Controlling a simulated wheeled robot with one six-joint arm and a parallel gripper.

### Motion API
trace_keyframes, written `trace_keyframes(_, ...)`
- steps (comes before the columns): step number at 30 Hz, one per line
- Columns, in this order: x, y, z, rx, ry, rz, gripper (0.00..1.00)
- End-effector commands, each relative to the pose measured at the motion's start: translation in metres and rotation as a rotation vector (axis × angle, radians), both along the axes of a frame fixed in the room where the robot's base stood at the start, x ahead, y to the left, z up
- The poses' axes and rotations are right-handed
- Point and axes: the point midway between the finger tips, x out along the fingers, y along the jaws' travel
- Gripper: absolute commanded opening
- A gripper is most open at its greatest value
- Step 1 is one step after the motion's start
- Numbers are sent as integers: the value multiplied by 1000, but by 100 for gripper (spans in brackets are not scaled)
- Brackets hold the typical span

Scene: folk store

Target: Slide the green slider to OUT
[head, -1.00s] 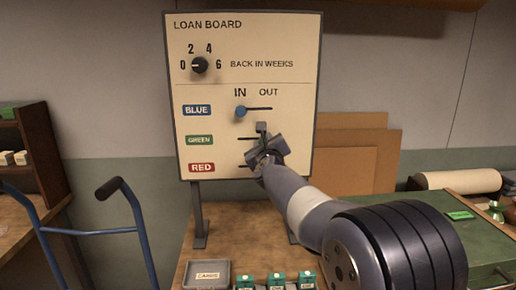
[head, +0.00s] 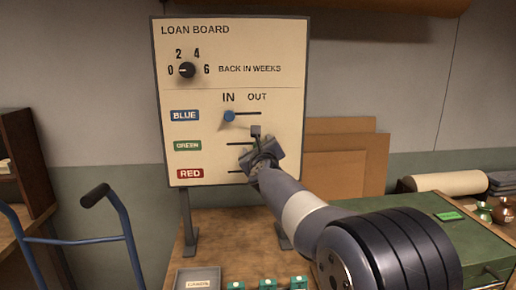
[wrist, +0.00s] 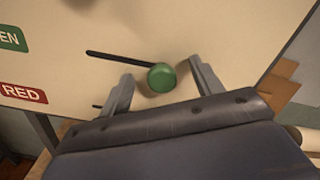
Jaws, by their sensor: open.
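The green slider's round knob (wrist: 162,77) shows in the wrist view at the right-hand end of its dark slot (wrist: 115,57), the slot running left from it toward the GREEN label (wrist: 10,38). My gripper (head: 258,143) is open at the board, below the word OUT (head: 257,97) in the head view. Its two fingers stand on either side of the knob, with a visible gap to each in the wrist view. In the head view the gripper hides the knob; only the slot's left end (head: 232,144) shows beside the GREEN label (head: 187,146).
The loan board (head: 210,45) also carries a dial (head: 187,70) and the blue knob (head: 229,116) at IN. The red slot (head: 235,171) lies just below, partly hidden by my gripper. A grey tray (head: 198,276) and green boxes (head: 268,284) stand on the table below.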

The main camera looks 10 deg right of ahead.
Motion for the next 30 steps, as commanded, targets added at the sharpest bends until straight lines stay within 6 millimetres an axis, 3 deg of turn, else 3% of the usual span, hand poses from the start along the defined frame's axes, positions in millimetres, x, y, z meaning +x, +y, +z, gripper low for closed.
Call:
trace_keyframes(5, -3, 0, 0, 0, -1, 0, 62)
trace_keyframes(30, -70, 0, 0, 0, -1, 0, 62)
